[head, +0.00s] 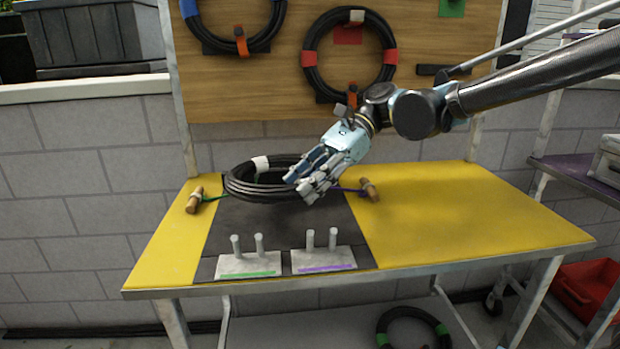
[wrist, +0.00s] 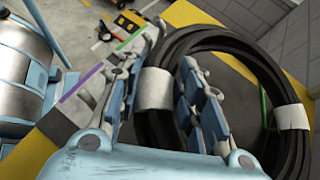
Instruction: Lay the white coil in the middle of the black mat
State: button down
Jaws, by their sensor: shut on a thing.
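The white coil is a black cable ring (head: 238,187) with white tape bands. It is at the back of the black mat (head: 285,226), roughly level, its left side near the mat's left edge. I cannot tell whether it touches the mat or hangs just above it. My gripper (head: 303,188) is shut on the coil's right side in the head view. In the wrist view the fingers (wrist: 158,95) stand on either side of the coil (wrist: 262,62) at one white band (wrist: 153,89). Another white band (wrist: 293,117) shows on the far side. The fingers hide part of the ring.
Wood-handled pieces lie left (head: 195,201) and right (head: 370,190) of the mat, with green and purple cords. Two pegged blocks, green-striped (head: 248,265) and purple-striped (head: 324,260), stand at the front. The yellow table's right side (head: 460,220) is clear. Other coils hang on the board (head: 240,85).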

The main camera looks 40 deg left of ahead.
jog(key=shift+f, duration=4.3)
jog(key=c, duration=1)
grip_release()
jog(key=shift+c, duration=0.2)
jog(key=shift+w, duration=0.1)
jog(key=v, duration=1.2)
